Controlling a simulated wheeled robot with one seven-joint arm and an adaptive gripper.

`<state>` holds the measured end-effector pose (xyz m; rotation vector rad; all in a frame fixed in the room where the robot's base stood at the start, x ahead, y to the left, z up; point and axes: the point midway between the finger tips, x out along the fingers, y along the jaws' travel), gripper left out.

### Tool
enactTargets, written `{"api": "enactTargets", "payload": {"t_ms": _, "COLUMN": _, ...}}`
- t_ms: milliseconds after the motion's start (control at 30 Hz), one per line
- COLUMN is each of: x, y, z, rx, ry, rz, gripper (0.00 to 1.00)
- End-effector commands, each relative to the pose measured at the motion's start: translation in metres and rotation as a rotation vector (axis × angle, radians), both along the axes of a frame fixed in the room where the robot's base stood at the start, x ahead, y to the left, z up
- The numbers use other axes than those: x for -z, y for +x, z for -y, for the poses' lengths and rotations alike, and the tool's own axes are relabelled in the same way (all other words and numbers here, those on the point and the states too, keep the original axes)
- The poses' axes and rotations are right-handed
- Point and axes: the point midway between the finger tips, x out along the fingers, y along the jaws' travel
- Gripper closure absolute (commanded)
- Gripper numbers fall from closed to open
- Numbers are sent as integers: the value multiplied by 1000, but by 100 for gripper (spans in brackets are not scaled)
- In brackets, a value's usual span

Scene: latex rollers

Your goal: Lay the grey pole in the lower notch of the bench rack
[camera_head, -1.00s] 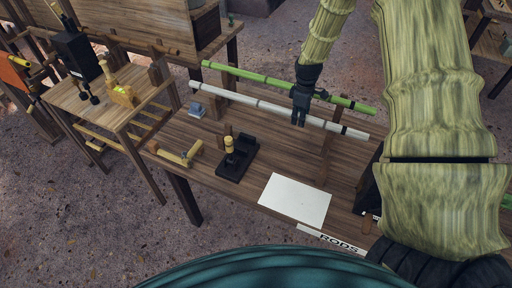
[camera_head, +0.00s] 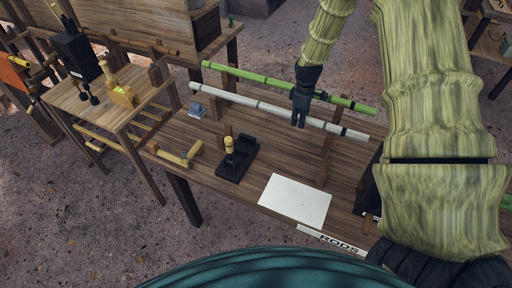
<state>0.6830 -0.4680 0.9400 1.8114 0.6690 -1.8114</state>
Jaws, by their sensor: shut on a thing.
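The grey pole (camera_head: 255,104), pale with thin dark bands, runs slantwise above the bench from upper left to lower right. My gripper (camera_head: 298,122) is black and shut on the grey pole right of its middle; its fingers partly hide the pole there. The bench rack (camera_head: 323,160) shows as brown wooden uprights at the bench's back and right. A green pole (camera_head: 260,78) lies behind and roughly parallel to the grey one, partly hidden by my wrist. The lower notch is not clear, and I cannot tell whether the grey pole touches it.
The wooden bench (camera_head: 232,188) bears a white sheet (camera_head: 295,200), a black fixture (camera_head: 235,163) with a yellow part, a small grey block (camera_head: 197,110) and a yellow-and-wood piece (camera_head: 180,154). A smaller table (camera_head: 110,108) stands left. My arm covers the right side.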

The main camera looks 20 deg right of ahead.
Motion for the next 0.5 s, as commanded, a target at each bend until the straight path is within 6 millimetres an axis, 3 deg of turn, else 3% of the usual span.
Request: {"api": "enactTargets", "payload": {"t_ms": 500, "x": 8, "y": 0, "z": 0, "rx": 0, "ry": 1, "rz": 1, "gripper": 96}}
